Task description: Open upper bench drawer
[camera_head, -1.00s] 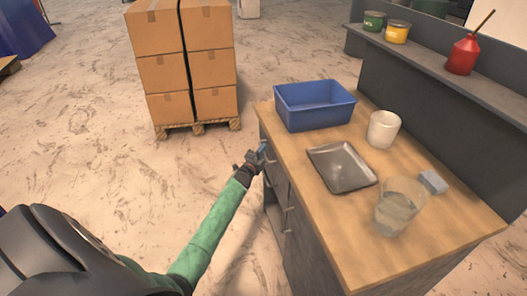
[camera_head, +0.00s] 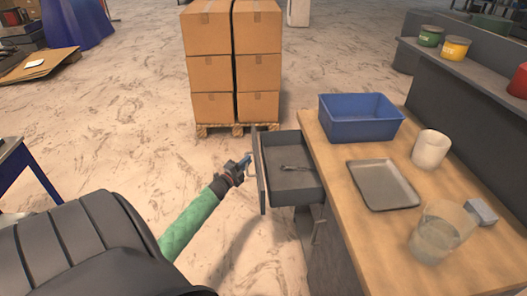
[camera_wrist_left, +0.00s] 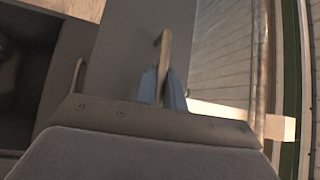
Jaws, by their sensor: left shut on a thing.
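The upper bench drawer (camera_head: 291,182) is pulled well out of the left side of the bench, and a small metal tool (camera_head: 296,168) lies inside it. My left gripper (camera_head: 246,163) is at the outer face of the drawer front, shut on its handle. In the left wrist view the handle (camera_wrist_left: 163,50) stands between the blue fingertips (camera_wrist_left: 162,88) against the grey drawer front (camera_wrist_left: 125,55). My right gripper is not in view.
The wooden bench top (camera_head: 345,224) carries a blue bin (camera_head: 358,128), a metal tray (camera_head: 383,185), a white cup (camera_head: 430,149), a clear beaker (camera_head: 438,236) and a grey block (camera_head: 481,211). Stacked boxes (camera_head: 232,60) stand on a pallet behind the drawer. Floor left of the drawer is clear.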

